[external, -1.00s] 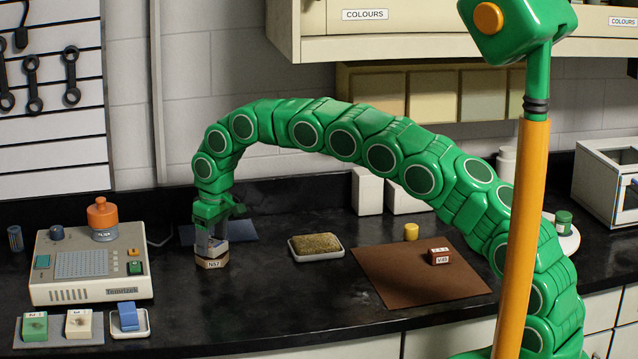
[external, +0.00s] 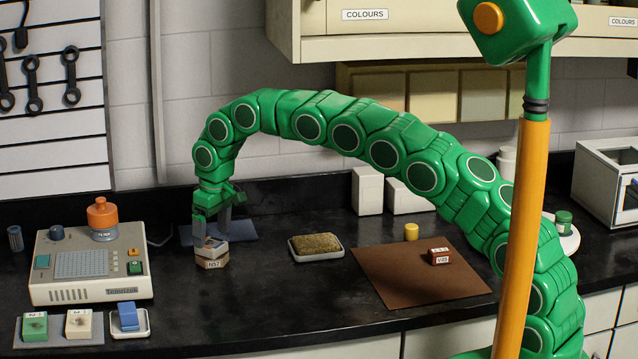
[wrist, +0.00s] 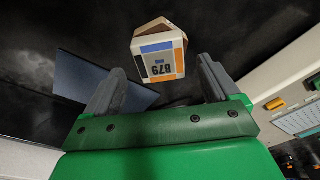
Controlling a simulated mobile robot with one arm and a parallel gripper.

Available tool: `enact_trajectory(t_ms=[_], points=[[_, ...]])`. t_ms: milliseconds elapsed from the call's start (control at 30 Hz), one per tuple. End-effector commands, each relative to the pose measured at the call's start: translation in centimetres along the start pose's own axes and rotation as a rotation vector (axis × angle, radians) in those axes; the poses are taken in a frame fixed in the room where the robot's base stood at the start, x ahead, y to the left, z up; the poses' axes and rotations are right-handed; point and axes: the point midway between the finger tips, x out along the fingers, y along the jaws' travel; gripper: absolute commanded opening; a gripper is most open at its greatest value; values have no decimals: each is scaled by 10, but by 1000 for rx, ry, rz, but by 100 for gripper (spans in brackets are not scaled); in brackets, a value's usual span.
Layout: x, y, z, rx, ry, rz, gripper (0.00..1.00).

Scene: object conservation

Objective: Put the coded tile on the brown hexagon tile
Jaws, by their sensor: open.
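The coded tile (external: 210,245) is a small pale block with blue, orange and dark marks. It rests on top of the brown hexagon tile (external: 212,263), which has a white label and stands on the dark bench. My gripper (external: 212,226) is open just above the coded tile. In the wrist view its two grey fingers (wrist: 161,78) stand wide apart, with the coded tile beyond and between them, and nothing held.
A blue mat (external: 240,231) lies behind the tiles. A cream device (external: 90,265) stands to the left. A tray with a tan sponge-like pad (external: 316,246) and a brown mat (external: 420,285) with a red block (external: 438,256) lie to the right.

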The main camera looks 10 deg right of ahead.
Motion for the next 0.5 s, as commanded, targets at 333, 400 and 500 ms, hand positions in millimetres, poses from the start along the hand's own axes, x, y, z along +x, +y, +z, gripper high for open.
enact_trajectory(t_ms=[333, 400, 500], points=[[-66, 0, 0, 1, 2, 1, 89], [-76, 0, 0, 1, 2, 0, 89], [-88, 0, -1, 0, 4, 0, 89]])
